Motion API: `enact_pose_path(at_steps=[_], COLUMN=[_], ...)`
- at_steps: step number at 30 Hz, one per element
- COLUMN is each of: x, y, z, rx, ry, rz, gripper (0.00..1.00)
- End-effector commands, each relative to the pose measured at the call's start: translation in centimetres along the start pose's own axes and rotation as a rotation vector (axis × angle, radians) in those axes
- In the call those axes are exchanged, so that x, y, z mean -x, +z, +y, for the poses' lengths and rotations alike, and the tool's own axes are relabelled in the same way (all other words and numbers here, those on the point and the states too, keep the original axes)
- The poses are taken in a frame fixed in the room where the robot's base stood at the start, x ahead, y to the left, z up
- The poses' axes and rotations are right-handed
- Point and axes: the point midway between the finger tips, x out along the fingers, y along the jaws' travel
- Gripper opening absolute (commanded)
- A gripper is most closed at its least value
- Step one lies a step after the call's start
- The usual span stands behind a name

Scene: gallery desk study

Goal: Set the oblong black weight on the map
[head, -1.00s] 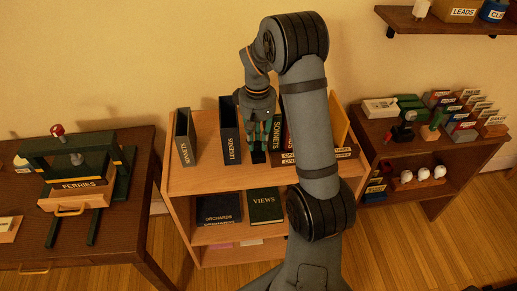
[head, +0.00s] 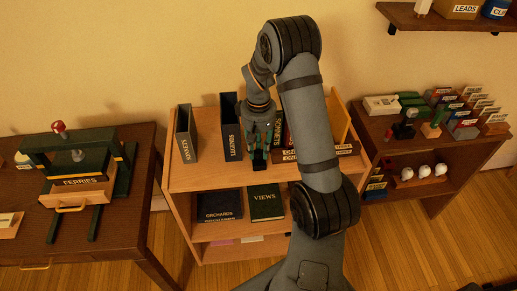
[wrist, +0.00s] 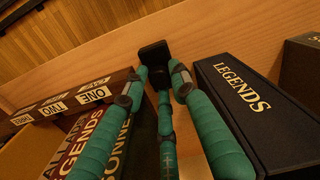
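The oblong black weight (head: 259,163) shows as a dark block at the fingertips of my gripper (head: 262,147), over the front part of the wooden bookcase top. In the wrist view the black weight (wrist: 154,53) sits at the tips of my gripper's three green fingers (wrist: 160,75), which close in around it. The fingers hide part of it. Whether its underside touches the wood cannot be told. I cannot make out a map in either view.
The black LEGENDS case (wrist: 250,102) stands beside the fingers, with another dark case (head: 185,134) further left. Books (wrist: 92,140) and labelled ONE, TWO, THREE items (wrist: 75,100) stand on the other side. A left desk (head: 130,215) holds a green press (head: 75,160). A stocked shelf (head: 430,150) stands right.

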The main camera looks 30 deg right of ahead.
Motion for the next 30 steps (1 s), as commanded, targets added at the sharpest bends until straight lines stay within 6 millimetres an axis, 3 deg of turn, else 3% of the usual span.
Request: enact_pose_path(at_steps=[6,18,30], x=[0.0,0.9,9.0], y=[0.0,-0.1,-0.2], z=[0.0,0.0,0.0], rx=[0.000,0.000,0.000], ry=[0.000,0.000,0.001], rz=[0.000,0.002,0.005], gripper=[0.41,0.42,0.42])
